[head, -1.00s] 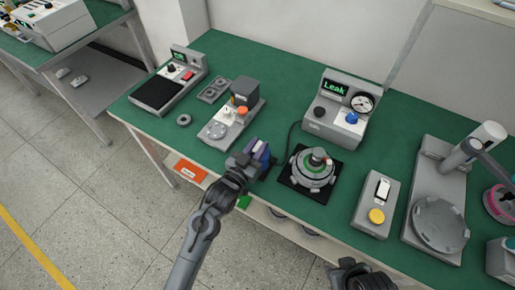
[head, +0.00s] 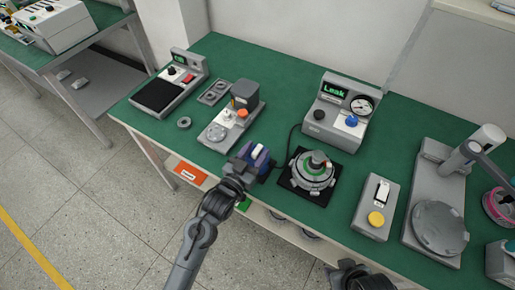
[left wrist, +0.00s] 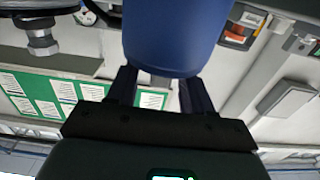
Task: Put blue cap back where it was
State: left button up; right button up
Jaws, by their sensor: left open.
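The blue cap (head: 258,154) shows at the front edge of the green bench, at my left gripper (head: 252,160). In the left wrist view the cap is a large blue cylinder (left wrist: 175,35) at and between the tips of my left gripper (left wrist: 160,92). The jaws are open around its near end; contact cannot be made out. The grey hub motor (head: 312,170) sits on a black pad just right of the cap. My right gripper (head: 355,277) is cut off at the bottom edge of the head view, and its jaws cannot be made out.
The leak tester (head: 326,115), with a gauge and blue knob, stands behind the motor. A grey fixture (head: 212,131) stands left of the cap. A yellow-button box (head: 375,217) and a round-plated stand (head: 436,222) are at right.

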pick_arm(q)
jog(key=s+a+f+n+g+y, duration=0.1)
jog(key=s+a+f+g+y, duration=0.1)
jog(key=s+a, duration=0.5)
jog(key=s+a+f+n+g+y+p, duration=0.1)
jog(key=s+a+f+g+y, duration=0.2)
jog(key=s, duration=1.1)
jog(key=s+a+f+n+g+y, duration=0.2)
jog(key=s+a+g, duration=0.5)
jog(key=s+a, duration=0.4)
jog(key=shift+f+y+p, duration=0.3)
jog(key=shift+f+y, duration=0.35)
jog(key=shift+y, duration=0.25)
jog(key=shift+w, duration=0.1)
notch_tip(320, 180, up, 38)
jog(key=p, duration=3.8)
notch_tip(320, 180, down, 46)
jog(key=b, duration=4.5)
jog(key=shift+r+b, duration=0.2)
jog(key=shift+b, duration=0.1)
jog(key=shift+r, duration=0.1)
